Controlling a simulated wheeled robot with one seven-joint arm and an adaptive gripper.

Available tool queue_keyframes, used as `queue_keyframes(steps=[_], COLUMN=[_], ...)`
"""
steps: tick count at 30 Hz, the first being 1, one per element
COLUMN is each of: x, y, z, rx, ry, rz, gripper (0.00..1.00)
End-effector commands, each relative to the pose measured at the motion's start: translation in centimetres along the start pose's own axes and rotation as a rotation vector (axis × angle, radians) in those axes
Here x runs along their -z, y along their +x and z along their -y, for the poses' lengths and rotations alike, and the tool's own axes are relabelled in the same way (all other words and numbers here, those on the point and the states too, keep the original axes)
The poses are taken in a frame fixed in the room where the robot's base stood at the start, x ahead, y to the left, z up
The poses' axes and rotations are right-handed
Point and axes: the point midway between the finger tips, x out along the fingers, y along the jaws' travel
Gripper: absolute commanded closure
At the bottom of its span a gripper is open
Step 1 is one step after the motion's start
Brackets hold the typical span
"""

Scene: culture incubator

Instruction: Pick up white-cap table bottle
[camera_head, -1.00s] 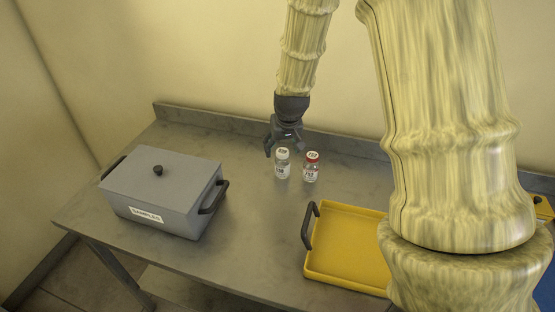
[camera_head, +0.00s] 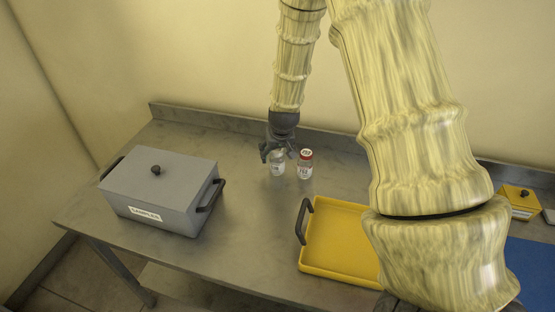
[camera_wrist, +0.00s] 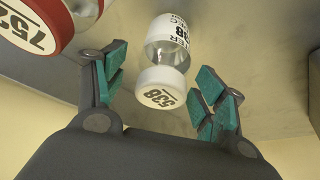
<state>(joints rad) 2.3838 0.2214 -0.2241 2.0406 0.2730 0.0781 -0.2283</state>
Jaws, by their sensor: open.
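The white-cap bottle (camera_head: 277,168) stands on the grey table, a clear bottle with a white label. In the wrist view its white cap (camera_wrist: 161,88), marked 538, lies between the green-padded fingers of my gripper (camera_wrist: 160,92). My gripper (camera_head: 277,152) is open and comes down over the bottle from above, partly hiding its cap in the head view. A gap shows on both sides of the cap in the wrist view.
A grey lidded box (camera_head: 160,190) with dark handles stands on the left of the table. A yellow tray (camera_head: 325,272) lies at front right. A small yellow box (camera_head: 521,196) and a blue surface (camera_head: 530,262) are farther right. A low ledge (camera_head: 220,116) runs along the wall.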

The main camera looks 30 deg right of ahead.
Motion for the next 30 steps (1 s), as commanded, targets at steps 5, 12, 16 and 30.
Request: queue_keyframes(steps=[5,12,16,30], x=[-0.1,0.0,-0.1,-0.1], y=[1.4,2.0,2.0,2.0], z=[0.0,0.0,0.0,0.0], rx=[-0.001,-0.001,-0.001,-0.001], ry=[0.0,0.0,0.0,0.0], rz=[0.002,0.0,0.0,0.0], gripper=[0.29,0.29,0.29,0.81])
